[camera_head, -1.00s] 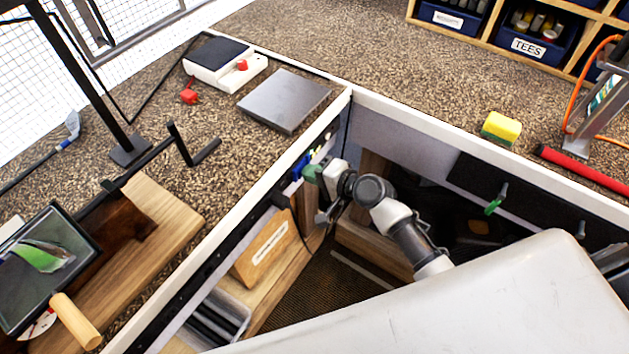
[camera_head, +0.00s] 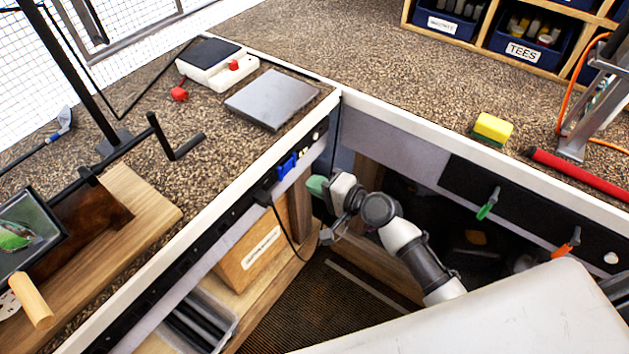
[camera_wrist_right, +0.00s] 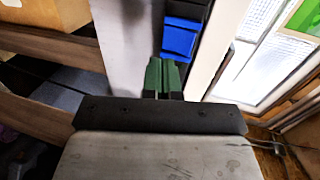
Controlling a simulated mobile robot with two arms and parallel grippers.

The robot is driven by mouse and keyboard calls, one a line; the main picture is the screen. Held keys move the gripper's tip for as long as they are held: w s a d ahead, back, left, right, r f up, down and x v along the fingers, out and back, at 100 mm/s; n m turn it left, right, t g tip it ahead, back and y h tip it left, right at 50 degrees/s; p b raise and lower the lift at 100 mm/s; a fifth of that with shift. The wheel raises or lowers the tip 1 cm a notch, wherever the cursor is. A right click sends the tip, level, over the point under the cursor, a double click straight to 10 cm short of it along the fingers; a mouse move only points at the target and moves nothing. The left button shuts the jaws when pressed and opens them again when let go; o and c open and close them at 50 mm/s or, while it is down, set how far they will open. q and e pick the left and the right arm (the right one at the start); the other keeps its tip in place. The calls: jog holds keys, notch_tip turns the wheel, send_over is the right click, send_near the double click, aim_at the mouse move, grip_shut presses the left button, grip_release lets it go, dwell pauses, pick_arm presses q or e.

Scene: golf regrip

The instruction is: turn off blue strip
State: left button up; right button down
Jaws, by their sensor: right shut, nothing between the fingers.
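A black strip (camera_head: 217,237) runs along the front face of the left bench, under its white edge. A bright blue block (camera_head: 288,165) sits on it near the inner corner; it also shows in the right wrist view (camera_wrist_right: 181,38). My right gripper (camera_head: 316,186) has green fingers, shut and empty, below and right of the blue block in the head view. In the right wrist view the fingertips (camera_wrist_right: 163,74) point toward the blue block, just below it; I cannot tell the exact gap. Whether the strip is on or off is not clear. My left gripper is not in view.
A black plug (camera_head: 262,197) with a hanging cable sits on the strip. A wooden box (camera_head: 250,257) stands below. Green (camera_head: 488,204) and orange (camera_head: 567,243) handles stick out from the right bench's dark panel. A grey plate (camera_head: 272,99) lies on the left bench top.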

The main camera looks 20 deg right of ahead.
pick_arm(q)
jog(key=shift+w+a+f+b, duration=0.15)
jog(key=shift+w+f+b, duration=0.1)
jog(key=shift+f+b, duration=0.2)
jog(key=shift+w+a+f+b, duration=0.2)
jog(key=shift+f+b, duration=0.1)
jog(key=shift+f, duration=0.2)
pick_arm(e)
jog(key=v, duration=0.8)
jog(key=shift+s+f, duration=0.15)
jog(key=shift+f, duration=0.25)
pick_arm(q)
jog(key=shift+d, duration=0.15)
pick_arm(e)
jog(key=shift+d, duration=0.15)
